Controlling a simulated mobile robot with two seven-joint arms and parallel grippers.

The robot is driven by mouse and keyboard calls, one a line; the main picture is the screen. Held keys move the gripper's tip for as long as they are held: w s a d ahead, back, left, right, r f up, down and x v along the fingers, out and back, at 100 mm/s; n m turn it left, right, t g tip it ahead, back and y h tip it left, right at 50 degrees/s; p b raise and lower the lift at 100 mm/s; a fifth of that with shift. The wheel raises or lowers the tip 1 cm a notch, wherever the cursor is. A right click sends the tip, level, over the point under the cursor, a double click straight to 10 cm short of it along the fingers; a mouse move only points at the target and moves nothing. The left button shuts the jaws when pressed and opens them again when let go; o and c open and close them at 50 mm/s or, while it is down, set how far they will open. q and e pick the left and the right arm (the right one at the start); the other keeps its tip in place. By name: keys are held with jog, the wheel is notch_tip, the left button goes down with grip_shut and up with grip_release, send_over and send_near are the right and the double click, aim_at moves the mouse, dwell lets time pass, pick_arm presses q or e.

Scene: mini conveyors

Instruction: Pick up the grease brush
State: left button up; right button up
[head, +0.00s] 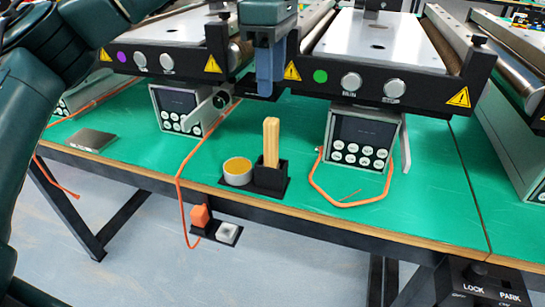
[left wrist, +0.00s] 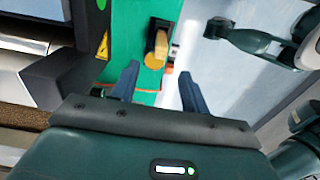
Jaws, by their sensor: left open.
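The grease brush (head: 271,140) shows as a pale wooden handle standing upright in a black holder (head: 270,178); its lower end is hidden inside. A round pot (head: 237,171) with yellow grease sits just left of the holder. My left gripper (head: 266,92) points down above and behind the brush, apart from it, in front of the conveyors. In the left wrist view its open, empty fingers (left wrist: 158,84) have the brush handle (left wrist: 161,43) and the pot (left wrist: 154,61) beyond them. A dark arm end, seemingly my right gripper (left wrist: 216,28), shows in the left wrist view; its jaws are unclear.
Two mini conveyors (head: 171,62) (head: 385,86) stand behind, with control boxes (head: 180,108) (head: 360,140) below. Orange cables (head: 181,180) lie on the green table (head: 420,190). A grey plate (head: 90,139) lies at left. An orange-and-white switch unit (head: 215,229) hangs at the front edge.

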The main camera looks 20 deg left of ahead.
aim_at(271, 120)
pick_arm(q)
notch_tip(271, 120, down, 4)
jog(key=shift+f+b, duration=0.25)
jog(key=shift+b, duration=0.05)
notch_tip(271, 120, down, 5)
jog(key=shift+s+f+b, duration=0.1)
jog(key=shift+b, duration=0.45)
grip_shut()
pick_arm(e)
jog(key=shift+w+a+f+n, duration=0.15)
jog(key=shift+a+f+n, duration=0.1)
jog(key=shift+f, duration=0.35)
jog(key=shift+w+a+f+n, duration=0.15)
jog(key=shift+f+n, duration=0.1)
jog(key=shift+f, duration=0.35)
